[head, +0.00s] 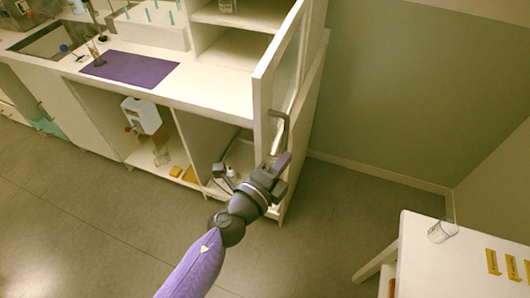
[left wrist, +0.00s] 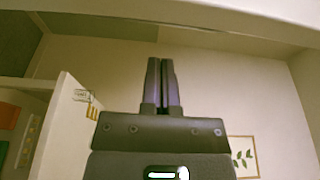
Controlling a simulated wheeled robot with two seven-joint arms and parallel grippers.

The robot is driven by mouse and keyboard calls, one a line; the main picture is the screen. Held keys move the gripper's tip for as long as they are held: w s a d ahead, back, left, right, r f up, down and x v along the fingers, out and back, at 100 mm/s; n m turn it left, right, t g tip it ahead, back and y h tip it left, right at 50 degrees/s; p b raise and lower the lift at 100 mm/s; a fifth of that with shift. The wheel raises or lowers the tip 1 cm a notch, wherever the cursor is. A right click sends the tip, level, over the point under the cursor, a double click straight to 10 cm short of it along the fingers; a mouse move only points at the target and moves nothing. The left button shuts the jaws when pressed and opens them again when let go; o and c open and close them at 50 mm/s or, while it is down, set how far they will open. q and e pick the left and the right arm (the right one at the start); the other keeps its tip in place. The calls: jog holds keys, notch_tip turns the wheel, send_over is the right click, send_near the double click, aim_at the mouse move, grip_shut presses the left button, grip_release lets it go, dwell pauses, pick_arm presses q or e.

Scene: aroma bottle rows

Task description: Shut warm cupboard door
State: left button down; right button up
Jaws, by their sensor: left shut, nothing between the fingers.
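The cupboard door (head: 261,108) is a white frame with a glass pane, and it stands open at the right end of the counter, swung out towards me. Its dark bar handle (head: 287,124) is on the right-hand face. My left gripper (head: 283,161) is just below the handle in the head view; I cannot tell whether it touches the door. The open cupboard shelves (head: 228,47) show left of the door. My right gripper is out of view.
The white counter (head: 215,88) carries a purple mat (head: 130,69) and a sink (head: 55,40). Under it are open compartments with a white device (head: 142,115). A white table (head: 430,270) with a glass beaker (head: 441,231) stands at lower right. The floor between is clear.

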aim_at(263, 157)
pick_arm(q)
jog(key=shift+w+a, duration=0.35)
jog(key=shift+a, duration=0.55)
jog(key=shift+w+a, duration=0.35)
jog(key=shift+a, duration=0.55)
jog(key=shift+a+b, duration=0.15)
jog(key=shift+b, duration=0.15)
